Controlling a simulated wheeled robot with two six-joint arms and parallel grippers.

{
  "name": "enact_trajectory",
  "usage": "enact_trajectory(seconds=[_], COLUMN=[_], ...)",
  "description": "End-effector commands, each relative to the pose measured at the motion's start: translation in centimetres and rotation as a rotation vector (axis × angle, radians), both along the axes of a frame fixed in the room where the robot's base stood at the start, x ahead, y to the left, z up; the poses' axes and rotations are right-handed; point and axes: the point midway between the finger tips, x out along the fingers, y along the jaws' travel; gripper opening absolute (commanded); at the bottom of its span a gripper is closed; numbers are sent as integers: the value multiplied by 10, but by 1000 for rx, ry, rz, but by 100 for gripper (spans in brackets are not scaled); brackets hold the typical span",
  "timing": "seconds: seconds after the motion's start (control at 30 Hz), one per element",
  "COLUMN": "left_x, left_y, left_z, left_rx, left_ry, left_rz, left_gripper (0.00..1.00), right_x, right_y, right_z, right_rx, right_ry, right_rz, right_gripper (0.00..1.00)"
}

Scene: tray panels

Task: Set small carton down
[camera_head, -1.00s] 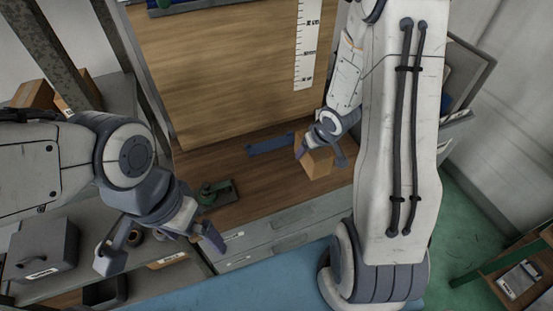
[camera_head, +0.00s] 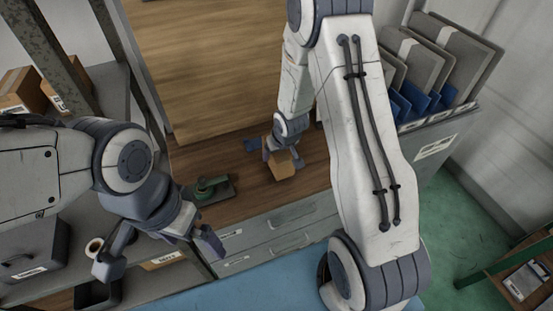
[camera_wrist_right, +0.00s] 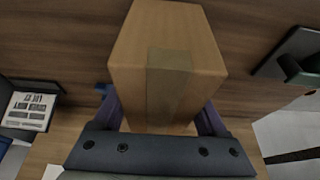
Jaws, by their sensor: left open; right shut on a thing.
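The small carton (camera_head: 284,167) is a brown cardboard box over the wooden worktop, near the middle of the head view. My right gripper (camera_head: 281,153) is shut on it from above and behind. In the right wrist view the carton (camera_wrist_right: 190,35), with a tape strip down its face, sits between the fingers of my right gripper (camera_wrist_right: 161,118). I cannot tell whether its underside touches the worktop. My left gripper (camera_head: 158,254) is open and empty, at the lower left in front of the grey shelves.
A green tool on a dark base (camera_head: 207,190) lies on the wooden worktop (camera_head: 235,165) left of the carton. Drawers (camera_head: 275,240) are below. Grey folders (camera_head: 440,60) stand at right. A cup (camera_head: 95,247) is at left.

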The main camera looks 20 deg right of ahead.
Motion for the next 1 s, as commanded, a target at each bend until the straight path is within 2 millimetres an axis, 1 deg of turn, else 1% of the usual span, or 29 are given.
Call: enact_trajectory(seconds=[0.03, 0.13, 0.4, 0.53, 0.57, 0.6, 0.63, 0.87, 0.97, 1.0], left_x=[0, 0, 0, 0, 0, 0, 0, 0, 0, 0], left_y=[0, 0, 0, 0, 0, 0, 0, 0, 0, 0], left_z=[2, 3, 2, -2, -2, -1, -1, 0, 5, 2], left_rx=[0, 0, 0, 0, 0, 0, 0, 0, 0, 0], left_ry=[0, 0, 0, 0, 0, 0, 0, 0, 0, 0], left_rz=[0, 0, 0, 0, 0, 0, 0, 0, 0, 0], left_gripper=[100, 100, 100, 100, 100, 100, 100, 100, 100, 100], right_x=[-1, 0, 0, 0, 0, 0, 0, 0, 0, -1], right_y=[0, 0, -1, -1, -1, -1, -1, -1, -1, -1], right_z=[-8, -17, -18, -23, -23, -22, -22, -21, -15, -13], right_rx=[2, 0, 0, 0, 0, 0, 0, 0, 0, 0], right_ry=[3, 1, -2, -2, -1, -1, -1, -1, -1, -3], right_rz=[-1, -1, 0, 0, 0, 0, 0, 0, 0, 0], right_gripper=[3, 3, 3, 3, 79, 94, 100, 100, 100, 100])
